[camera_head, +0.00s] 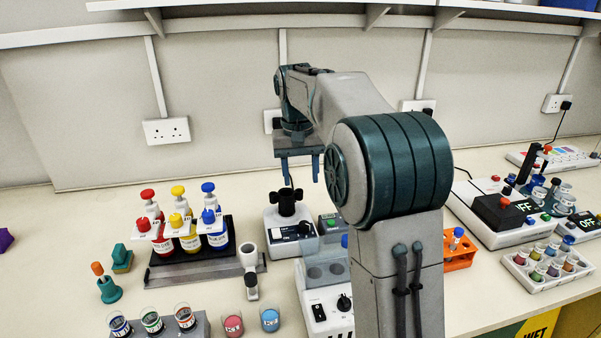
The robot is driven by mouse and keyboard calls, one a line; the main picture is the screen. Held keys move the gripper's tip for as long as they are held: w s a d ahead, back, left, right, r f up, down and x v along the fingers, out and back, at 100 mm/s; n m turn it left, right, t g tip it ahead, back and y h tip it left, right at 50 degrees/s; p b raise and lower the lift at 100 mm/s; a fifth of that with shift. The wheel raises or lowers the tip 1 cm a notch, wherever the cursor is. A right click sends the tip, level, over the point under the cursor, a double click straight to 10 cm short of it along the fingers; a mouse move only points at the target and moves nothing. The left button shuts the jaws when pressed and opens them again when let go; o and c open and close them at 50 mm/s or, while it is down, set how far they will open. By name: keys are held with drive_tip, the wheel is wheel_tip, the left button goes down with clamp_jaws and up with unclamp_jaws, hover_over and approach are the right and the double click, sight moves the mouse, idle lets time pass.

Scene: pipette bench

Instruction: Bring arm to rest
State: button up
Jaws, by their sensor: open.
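My gripper (301,172) hangs over the middle of the bench, fingers pointing down. Its two fingers are apart and nothing is between them. It is above a small white device with a black knob (286,203), and apart from it as far as I can tell. My arm reaches forward from the lower middle and hides part of the bench behind and below it.
A rack (160,268) with red, yellow and blue pump bottles stands left. Cups in a grey holder (203,325) are in front. An orange rack (458,262), a white machine (490,225) and a vial tray (540,285) stand right. A shelf (300,5) runs above.

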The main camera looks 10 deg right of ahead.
drive_tip(key=shift+n+t, duration=0.3)
drive_tip(key=shift+t, duration=0.4)
drive_tip(key=s, duration=1.3)
drive_tip(key=shift+s+d+f, duration=0.1)
drive_tip(key=shift+d+f, duration=0.3)
drive_tip(key=shift+n+t+y, duration=0.3)
drive_tip(key=shift+t, duration=0.4)
drive_tip(key=s+f, duration=0.2)
drive_tip(key=s, duration=0.2)
drive_tip(key=s+f, duration=0.3)
drive_tip(key=s, duration=0.2)
drive_tip(key=s+f, duration=0.2)
drive_tip(key=s, duration=0.3)
drive_tip(key=shift+s+d+f, duration=0.1)
drive_tip(key=shift+s+f, duration=0.35)
drive_tip(key=shift+s, duration=0.05)
